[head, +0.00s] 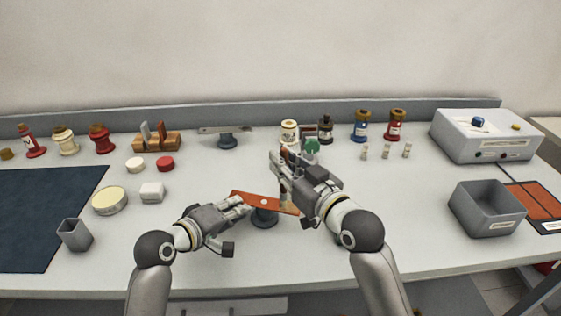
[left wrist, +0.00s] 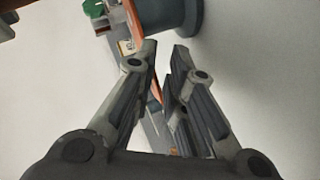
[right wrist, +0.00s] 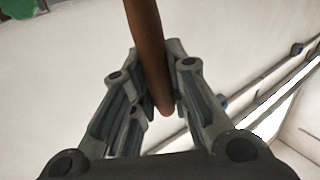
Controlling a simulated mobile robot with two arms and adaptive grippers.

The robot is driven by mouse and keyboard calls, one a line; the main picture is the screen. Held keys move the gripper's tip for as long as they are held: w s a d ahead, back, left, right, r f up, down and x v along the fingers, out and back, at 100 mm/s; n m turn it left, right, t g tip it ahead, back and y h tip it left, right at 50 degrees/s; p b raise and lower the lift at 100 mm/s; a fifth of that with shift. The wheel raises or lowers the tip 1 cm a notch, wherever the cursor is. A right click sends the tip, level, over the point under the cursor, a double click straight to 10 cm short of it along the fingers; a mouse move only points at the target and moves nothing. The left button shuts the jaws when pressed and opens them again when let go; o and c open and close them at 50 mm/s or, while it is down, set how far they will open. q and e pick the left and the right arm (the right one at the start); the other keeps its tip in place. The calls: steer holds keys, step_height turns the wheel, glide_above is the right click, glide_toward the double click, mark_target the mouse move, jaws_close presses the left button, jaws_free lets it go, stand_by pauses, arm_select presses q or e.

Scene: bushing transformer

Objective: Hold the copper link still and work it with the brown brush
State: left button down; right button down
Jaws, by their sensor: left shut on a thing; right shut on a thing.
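The copper link (head: 270,204) is a flat orange-brown bar lying across a small dark grey round stand (head: 264,218). My left gripper (head: 243,204) is shut on the link near its left end; the link also shows beyond the fingers in the left wrist view (left wrist: 135,22). My right gripper (head: 278,168) is shut on the brown brush, whose handle (right wrist: 147,45) runs between the fingers in the right wrist view. The brush stands roughly upright, its lower end close to the link's right part. The gripper partly hides it, and I cannot tell whether it touches.
Behind stand a second grey stand with a pale bar (head: 226,131), a wooden rack (head: 157,142) and several bottles, including a blue one (head: 361,127). A grey bin (head: 487,209) and a white instrument box (head: 485,137) are at right. A dark mat (head: 45,215) covers the left.

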arm_select(q)
steer(key=shift+s+f, duration=0.1)
steer(key=shift+f, duration=0.2)
arm_select(e)
steer(key=s+d, duration=0.2)
steer(key=d, duration=0.3)
step_height(320, 180, up, 8)
steer(key=shift+a, duration=0.2)
steer(key=shift+w, duration=0.1)
stand_by(0.4)
arm_select(q)
steer(key=c, duration=1.4)
jaws_free()
steer(key=shift+c, duration=0.2)
steer(key=shift+o, duration=0.3)
steer(key=shift+r, duration=0.15)
arm_select(e)
steer(key=shift+w+f, duration=0.1)
arm_select(q)
steer(key=shift+r, duration=0.1)
